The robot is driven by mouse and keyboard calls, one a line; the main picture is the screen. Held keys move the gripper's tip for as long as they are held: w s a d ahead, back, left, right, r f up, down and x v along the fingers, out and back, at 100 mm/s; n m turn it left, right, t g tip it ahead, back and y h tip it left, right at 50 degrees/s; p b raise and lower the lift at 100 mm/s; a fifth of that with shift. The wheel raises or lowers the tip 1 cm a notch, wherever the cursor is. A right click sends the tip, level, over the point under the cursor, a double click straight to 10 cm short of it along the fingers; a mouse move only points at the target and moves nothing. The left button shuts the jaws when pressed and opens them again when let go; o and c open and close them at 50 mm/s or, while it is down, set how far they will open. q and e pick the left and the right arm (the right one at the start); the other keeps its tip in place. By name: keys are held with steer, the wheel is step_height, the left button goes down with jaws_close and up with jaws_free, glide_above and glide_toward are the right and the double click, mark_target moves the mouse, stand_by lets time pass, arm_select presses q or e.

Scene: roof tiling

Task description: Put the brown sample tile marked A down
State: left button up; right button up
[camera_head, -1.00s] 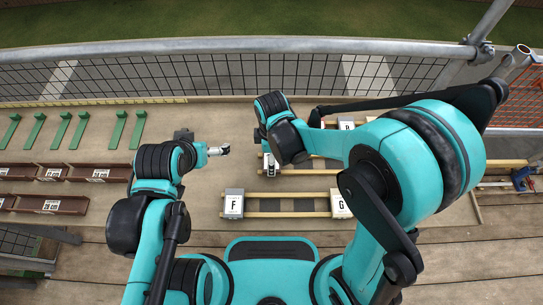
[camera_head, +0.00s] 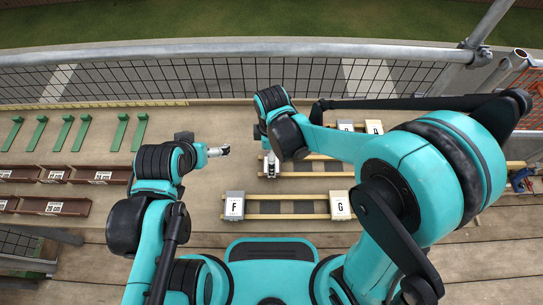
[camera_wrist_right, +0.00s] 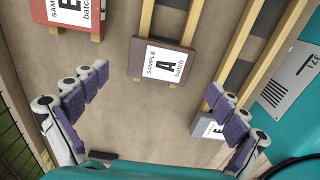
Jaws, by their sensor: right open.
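The brown sample tile marked A (camera_wrist_right: 163,62) lies across the ends of two pale wooden battens in the right wrist view, its white label up. My right gripper (camera_wrist_right: 156,83) is open, its purple-padded fingers apart on either side, clear of the tile. In the head view my right gripper (camera_head: 271,165) is over the upper rack, and I cannot make out tile A there. My left gripper (camera_head: 219,151) is over bare board to the left; its fingers are too small to read.
A red sample tile marked E (camera_wrist_right: 72,12) lies to the left of tile A. Brown trays (camera_head: 54,207) and green strips (camera_head: 82,131) lie at left. Bare board (camera_head: 200,220) lies between.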

step_height(320, 180, up, 9)
steer(key=p, duration=0.3)
steer(key=s+d+r+m+t, duration=0.2)
steer(key=d+r+m+t, duration=0.1)
steer(key=d+m, duration=0.6)
steer(key=s+d+r+m+t, duration=0.3)
steer(key=d+r+m+t, duration=0.1)
steer(key=d+m, duration=0.5)
steer(key=shift+s+a, duration=0.1)
steer(key=shift+f+b, duration=0.4)
steer(key=shift+b, duration=0.25)
